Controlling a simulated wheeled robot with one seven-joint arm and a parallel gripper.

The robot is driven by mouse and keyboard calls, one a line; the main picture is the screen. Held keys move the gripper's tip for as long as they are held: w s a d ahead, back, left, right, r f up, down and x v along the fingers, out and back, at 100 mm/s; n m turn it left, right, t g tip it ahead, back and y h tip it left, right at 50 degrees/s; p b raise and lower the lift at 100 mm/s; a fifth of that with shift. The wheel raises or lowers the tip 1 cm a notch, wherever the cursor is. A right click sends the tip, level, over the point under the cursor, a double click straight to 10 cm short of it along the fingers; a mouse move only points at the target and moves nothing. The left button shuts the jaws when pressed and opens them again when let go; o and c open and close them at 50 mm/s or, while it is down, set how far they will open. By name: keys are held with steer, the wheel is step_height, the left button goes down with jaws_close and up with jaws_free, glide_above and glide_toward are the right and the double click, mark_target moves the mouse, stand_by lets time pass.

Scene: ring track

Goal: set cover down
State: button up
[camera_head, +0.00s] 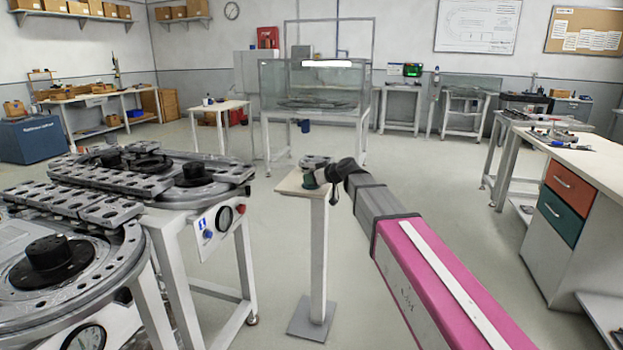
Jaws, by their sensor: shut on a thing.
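A small pedestal (290,184) with a pale square top stands in the middle of the floor. My arm reaches out from the lower right, and my gripper (320,178) is over the pedestal top. It is shut on a small dark green piece (310,181), which may be part of the cover. A grey, round metal piece (316,161) shows just behind the gripper at the pedestal's far side. I cannot tell whether it is joined to the held piece, or whether the held piece touches the pedestal top.
A ring track machine (120,185) of linked grey plates with dark hubs stands at left, with a gauge below. A workbench (575,150) with drawers is at right. A glass tank (315,85) stands on a frame behind. The floor around the pedestal is clear.

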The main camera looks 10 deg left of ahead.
steer(key=o, duration=0.9)
steer(key=shift+s+d+r, duration=0.1)
steer(key=v, duration=1.2)
steer(key=s+d+f+m+g+h, duration=0.1)
steer(key=s+d+f+m+h, duration=0.2)
steer(key=d+f, duration=0.55)
steer(key=s+d+f+m+g+h, duration=0.1)
steer(key=s+d+f+m+h, duration=0.2)
steer(key=d+f, duration=0.55)
steer(key=s+d+f+m+g+h, duration=0.1)
steer(key=s+d+f+m+h, duration=0.1)
steer(key=s+d+f, duration=0.2)
steer(key=s+d+f+m+g+h, duration=0.1)
steer(key=s+d+f+m+h, duration=0.1)
steer(key=s+d+f, duration=0.2)
steer(key=s+d+f+m+g+h, duration=0.2)
steer(key=s+d+f, duration=0.3)
steer(key=f, duration=0.5)
steer(key=shift+s+d+f+m, duration=0.1)
steer(key=shift+d+m, duration=0.1)
steer(key=shift+d, duration=0.25)
steer(key=shift+d+f+m, duration=0.15)
steer(key=shift+d+m, duration=0.05)
steer(key=shift+d, duration=0.25)
